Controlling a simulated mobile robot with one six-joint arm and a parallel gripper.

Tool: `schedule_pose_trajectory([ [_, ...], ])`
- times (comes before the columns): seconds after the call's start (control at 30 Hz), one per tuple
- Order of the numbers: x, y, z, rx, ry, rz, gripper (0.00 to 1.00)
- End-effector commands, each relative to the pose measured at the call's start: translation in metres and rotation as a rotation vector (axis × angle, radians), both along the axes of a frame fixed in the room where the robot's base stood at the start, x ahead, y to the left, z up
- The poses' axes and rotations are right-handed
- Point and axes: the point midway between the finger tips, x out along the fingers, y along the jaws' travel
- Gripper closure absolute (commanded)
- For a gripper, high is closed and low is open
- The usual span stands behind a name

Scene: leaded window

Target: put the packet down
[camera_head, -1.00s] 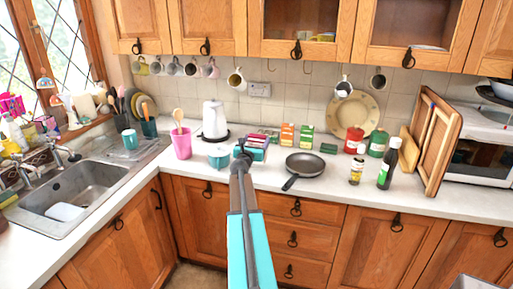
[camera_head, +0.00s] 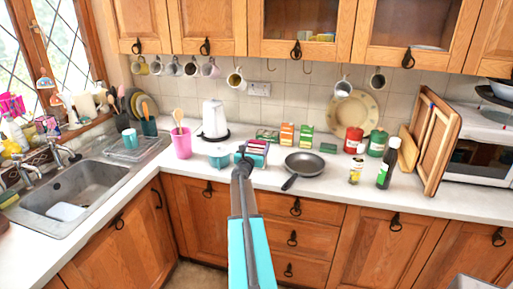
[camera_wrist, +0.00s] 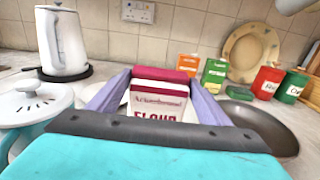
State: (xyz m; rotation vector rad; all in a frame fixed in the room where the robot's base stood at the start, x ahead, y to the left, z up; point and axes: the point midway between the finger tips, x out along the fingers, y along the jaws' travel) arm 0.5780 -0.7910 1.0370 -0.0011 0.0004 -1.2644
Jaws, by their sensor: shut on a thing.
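The packet (camera_wrist: 158,108) is a white and dark red flour packet with "FLOUR" lettering. In the wrist view it stands upright between the two lavender fingers of my gripper (camera_wrist: 158,100), which is shut on it. In the head view the packet (camera_head: 258,147) shows as a small red and white shape at the end of my arm, over the back part of the counter. My gripper (camera_head: 243,158) hides part of it there. The packet's lower end is hidden in the wrist view, and I cannot tell whether it touches the counter.
A lidded teal pot (camera_head: 219,157) is close on the left and a dark frying pan (camera_head: 304,164) close on the right. Behind stand an orange box (camera_head: 287,134) and a green box (camera_head: 307,136). The white counter (camera_head: 330,190) is clear in front of the pan.

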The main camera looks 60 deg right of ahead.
Motion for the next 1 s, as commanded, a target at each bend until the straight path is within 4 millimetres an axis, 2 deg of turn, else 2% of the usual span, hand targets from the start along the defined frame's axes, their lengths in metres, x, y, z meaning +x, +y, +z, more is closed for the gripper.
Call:
schedule_pose_trajectory([
  [0.07,0.0,0.0,-0.001,-0.002,-0.001,0.0,0.86],
  [0.1,0.0,0.0,-0.001,0.0,0.0,0.0,0.22],
  [0.17,0.0,0.0,-0.001,0.0,0.0,0.0,0.11],
  [0.67,0.0,0.0,0.002,0.0,0.0,0.001,0.1],
  [1.0,-0.008,0.026,0.0,0.0,0.0,0.002,0.1],
])
